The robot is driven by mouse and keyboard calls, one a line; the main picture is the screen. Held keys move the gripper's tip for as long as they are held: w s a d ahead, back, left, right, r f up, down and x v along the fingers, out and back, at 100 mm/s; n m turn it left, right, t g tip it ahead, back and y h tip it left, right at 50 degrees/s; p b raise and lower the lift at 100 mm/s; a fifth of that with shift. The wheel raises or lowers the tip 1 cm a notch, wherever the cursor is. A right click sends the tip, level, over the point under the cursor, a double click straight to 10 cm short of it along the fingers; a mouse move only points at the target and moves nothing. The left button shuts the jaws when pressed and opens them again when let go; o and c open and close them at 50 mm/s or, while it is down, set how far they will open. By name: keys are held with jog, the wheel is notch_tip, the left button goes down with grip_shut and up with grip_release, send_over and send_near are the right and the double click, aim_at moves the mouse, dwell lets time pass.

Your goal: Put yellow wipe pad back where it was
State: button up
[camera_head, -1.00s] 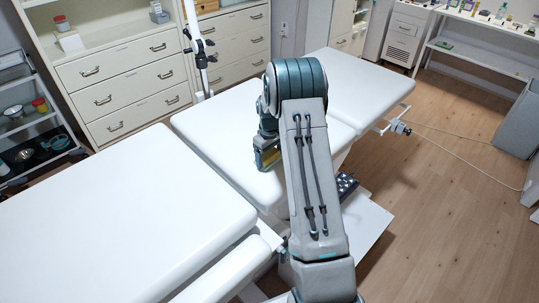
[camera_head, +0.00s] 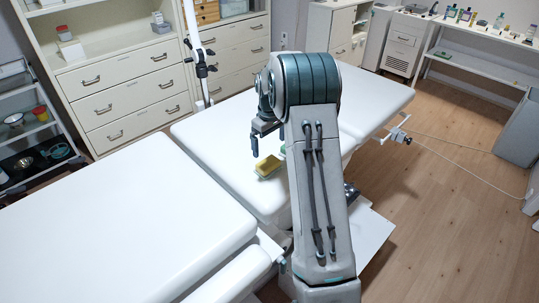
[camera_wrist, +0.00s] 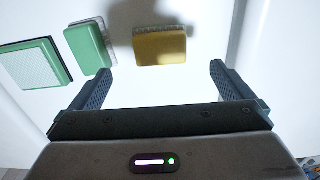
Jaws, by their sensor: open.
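The yellow wipe pad (camera_head: 267,166) lies on the white middle section of the couch (camera_head: 205,143). It also shows in the wrist view (camera_wrist: 160,47), ahead of my gripper and between the lines of its two fingers. My gripper (camera_wrist: 162,85) is open and empty, with its fingers wide apart. In the head view my gripper (camera_head: 262,142) hangs above and just behind the pad, apart from it; part of it is hidden by my arm.
A green pad (camera_wrist: 88,47) lies left of the yellow pad, near the left finger. A green-edged pad with a pale textured top (camera_wrist: 35,63) lies farther left. White drawers (camera_head: 130,85) stand behind the couch. The left couch section (camera_head: 110,215) is bare.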

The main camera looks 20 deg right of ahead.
jog(key=s+a+r+m+t, duration=0.1)
jog(key=s+a+r, duration=0.3)
jog(key=s+r, duration=0.3)
jog(key=s+a+r+m, duration=0.1)
jog(key=s+a+r, duration=0.3)
jog(key=s+r, duration=0.3)
jog(key=s+a+m+t, duration=0.1)
jog(key=s+a, duration=0.1)
jog(key=s, duration=0.7)
jog(key=s+a+f+m+t, duration=0.1)
jog(key=s+a, duration=0.2)
jog(key=s, duration=0.7)
jog(key=shift+f, duration=0.25)
